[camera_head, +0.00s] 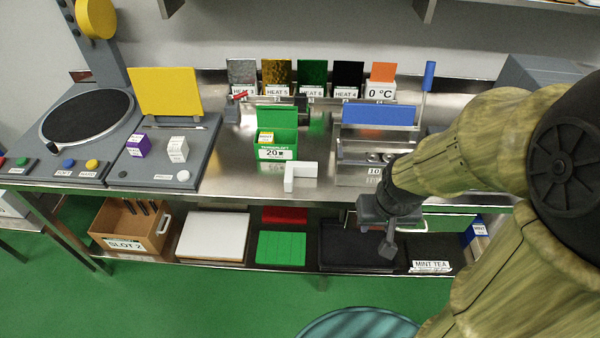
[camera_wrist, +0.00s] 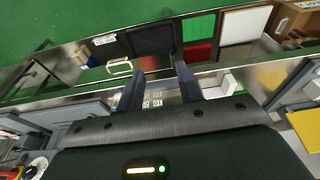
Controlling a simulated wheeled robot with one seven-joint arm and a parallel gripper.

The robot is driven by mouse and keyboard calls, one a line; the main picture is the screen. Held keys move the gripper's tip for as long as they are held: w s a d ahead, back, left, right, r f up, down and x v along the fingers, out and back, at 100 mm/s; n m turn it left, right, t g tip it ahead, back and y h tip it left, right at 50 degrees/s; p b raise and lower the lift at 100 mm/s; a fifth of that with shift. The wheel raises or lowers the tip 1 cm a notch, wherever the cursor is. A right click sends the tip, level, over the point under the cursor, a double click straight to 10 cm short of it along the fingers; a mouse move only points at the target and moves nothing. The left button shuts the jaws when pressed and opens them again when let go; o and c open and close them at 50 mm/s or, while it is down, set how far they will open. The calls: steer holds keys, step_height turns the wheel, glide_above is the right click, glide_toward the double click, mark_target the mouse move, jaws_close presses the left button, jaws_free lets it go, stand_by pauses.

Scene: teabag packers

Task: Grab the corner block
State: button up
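A white L-shaped corner block (camera_head: 300,172) lies near the front edge of the steel table, in front of the green box. In the wrist view a white block (camera_wrist: 230,84), apparently the same one, shows to the right of the fingers. My gripper (camera_head: 388,246) is in front of the table's edge, to the right of the block and apart from it. In the wrist view my gripper (camera_wrist: 160,72) has its two dark fingers spread with nothing between them.
A green teabag box (camera_head: 278,140) stands just behind the block. The grey station with a yellow panel (camera_head: 165,92) is at the left. Below, a shelf holds a white-topped tray (camera_head: 213,236) and other containers.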

steer(key=o, duration=0.7)
steer(key=shift+w+a+f, duration=0.25)
steer(key=shift+f, duration=0.05)
steer(key=o, duration=0.7)
steer(key=w+a+f, duration=0.1)
steer(key=w+f, duration=0.1)
steer(key=w+a+f+m+t+b, duration=0.1)
steer(key=w+a+f, duration=0.1)
steer(key=f, duration=0.1)
steer(key=w+a+f+t+b, duration=0.1)
steer(key=w+a+f, duration=0.1)
steer(key=shift+w+a+f+m, duration=0.2)
steer(key=shift+f+m, duration=0.05)
steer(key=shift+m, duration=0.15)
steer(key=shift+c, duration=0.2)
steer(key=w+a+f+m+t+h+b, duration=0.25)
steer(key=w+a+f+t, duration=0.25)
steer(key=f, duration=0.4)
steer(key=a+n+t+b, duration=0.1)
steer(key=a+t, duration=0.1)
steer(key=a+n+t+y+b, duration=0.1)
steer(key=t, duration=0.2)
steer(key=a+r+n+t+y+b, duration=0.1)
steer(key=a+n+t, duration=0.1)
steer(key=t, duration=0.1)
steer(key=shift+s+a, duration=0.35)
steer(key=shift+w+b, duration=0.1)
steer(key=shift+b, duration=0.35)
